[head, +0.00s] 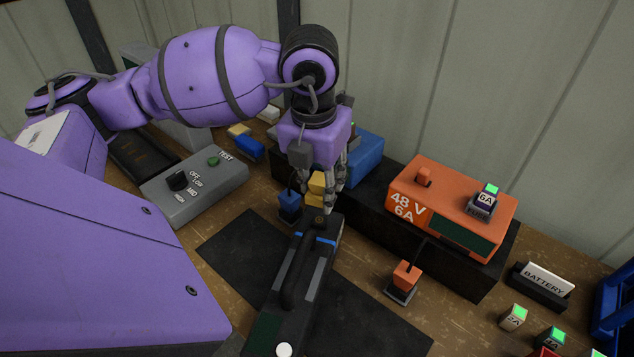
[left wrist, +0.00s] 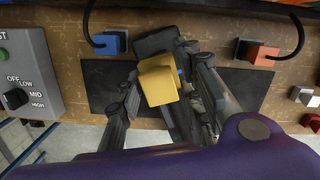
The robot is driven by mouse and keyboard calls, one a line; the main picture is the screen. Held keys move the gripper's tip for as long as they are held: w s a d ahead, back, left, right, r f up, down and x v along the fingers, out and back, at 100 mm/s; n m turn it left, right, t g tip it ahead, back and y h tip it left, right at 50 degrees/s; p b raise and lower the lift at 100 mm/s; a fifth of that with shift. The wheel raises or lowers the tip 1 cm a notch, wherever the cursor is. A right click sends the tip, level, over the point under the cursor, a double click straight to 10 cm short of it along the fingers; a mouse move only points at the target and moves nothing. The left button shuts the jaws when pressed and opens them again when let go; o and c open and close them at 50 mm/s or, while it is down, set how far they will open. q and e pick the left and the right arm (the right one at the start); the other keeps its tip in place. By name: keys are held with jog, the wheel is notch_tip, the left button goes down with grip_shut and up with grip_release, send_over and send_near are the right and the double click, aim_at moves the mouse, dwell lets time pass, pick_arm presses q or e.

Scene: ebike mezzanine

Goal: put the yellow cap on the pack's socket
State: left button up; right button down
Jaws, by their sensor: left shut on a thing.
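The yellow cap (head: 316,186) is between the fingers of my left gripper (head: 329,190), which is shut on it. The cap is over the far end of the dark battery pack (head: 277,317), which has a carry handle. In the left wrist view the cap (left wrist: 160,84) sits between the two fingers of my left gripper (left wrist: 163,68), slightly turned, with the pack (left wrist: 156,43) beneath it. The cap and fingers hide the socket, and I cannot tell whether the cap touches the pack. My right gripper is not in view.
The pack lies on a black mat (head: 236,250). A blue plug (head: 289,203) stands close to the left of the cap, and an orange plug (head: 405,277) to the right. An orange charger (head: 451,205) on a black ledge and a grey tester (head: 200,189) flank the mat.

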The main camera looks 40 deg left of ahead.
aim_at(320, 219)
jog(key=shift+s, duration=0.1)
pick_arm(q)
jog(key=shift+f, duration=0.45)
jog(key=shift+f+b, duration=0.35)
jog(key=shift+f, duration=0.05)
jog(key=shift+f+b, duration=0.5)
jog(key=shift+f, duration=0.75)
jog(key=shift+f+b, duration=0.45)
jog(key=shift+f, duration=0.6)
jog(key=shift+f+b, duration=0.35)
jog(key=shift+f, duration=0.25)
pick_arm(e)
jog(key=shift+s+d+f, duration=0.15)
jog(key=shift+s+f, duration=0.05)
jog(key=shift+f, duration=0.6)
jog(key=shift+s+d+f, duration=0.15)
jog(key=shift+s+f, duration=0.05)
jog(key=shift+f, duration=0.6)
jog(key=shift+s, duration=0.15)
pick_arm(q)
jog(key=shift+f, duration=0.15)
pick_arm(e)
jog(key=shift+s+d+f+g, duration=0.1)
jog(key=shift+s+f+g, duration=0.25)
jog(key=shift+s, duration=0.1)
